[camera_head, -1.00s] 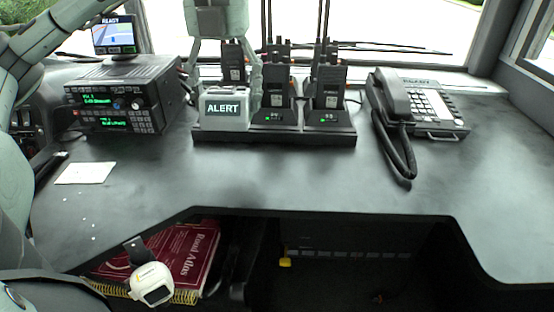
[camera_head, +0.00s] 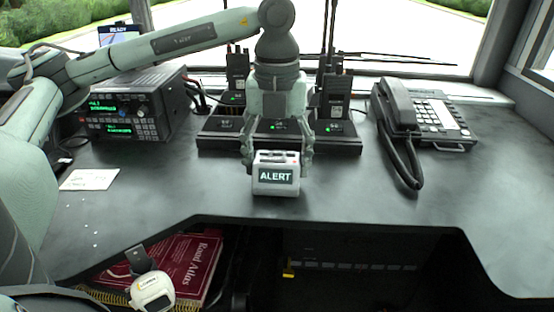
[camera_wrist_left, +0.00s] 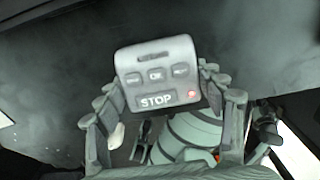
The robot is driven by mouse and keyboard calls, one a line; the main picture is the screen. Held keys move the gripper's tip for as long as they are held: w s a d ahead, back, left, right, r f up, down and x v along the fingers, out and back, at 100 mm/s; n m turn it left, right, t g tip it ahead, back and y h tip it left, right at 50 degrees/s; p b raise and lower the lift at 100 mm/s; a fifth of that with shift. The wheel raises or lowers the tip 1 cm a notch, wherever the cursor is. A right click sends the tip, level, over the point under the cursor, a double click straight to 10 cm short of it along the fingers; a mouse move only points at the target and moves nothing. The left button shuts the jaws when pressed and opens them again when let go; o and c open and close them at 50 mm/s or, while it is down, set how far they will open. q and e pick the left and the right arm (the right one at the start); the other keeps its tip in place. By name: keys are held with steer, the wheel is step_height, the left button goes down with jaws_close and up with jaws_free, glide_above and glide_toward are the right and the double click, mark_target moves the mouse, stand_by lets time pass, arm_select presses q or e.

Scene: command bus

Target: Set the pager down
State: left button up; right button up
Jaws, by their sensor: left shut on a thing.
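The pager (camera_head: 276,178) is a small pale grey box with a dark ALERT label. My left gripper (camera_head: 277,157) is shut on it, one finger at each side, and holds it upright in front of the charger rack (camera_head: 215,141). The dark dashboard (camera_head: 330,190) lies beneath it; I cannot tell whether the pager touches it. In the left wrist view, the pager (camera_wrist_left: 158,72) shows a row of buttons, a STOP label and a lit red light between the fingers. My right gripper is not in view.
Handheld radios (camera_head: 335,95) stand in the rack behind. A desk phone (camera_head: 437,117) is on the right, and a radio unit (camera_head: 135,104) and paper note (camera_head: 89,180) are on the left. The dash's front edge drops to an open shelf with a red atlas (camera_head: 192,262).

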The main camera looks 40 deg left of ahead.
arm_select(q)
steer(key=shift+f, duration=0.1)
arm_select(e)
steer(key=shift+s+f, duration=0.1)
arm_select(q)
steer(key=o, duration=1)
steer(key=shift+c, duration=0.2)
steer(key=o, duration=0.5)
steer(key=shift+c, duration=0.2)
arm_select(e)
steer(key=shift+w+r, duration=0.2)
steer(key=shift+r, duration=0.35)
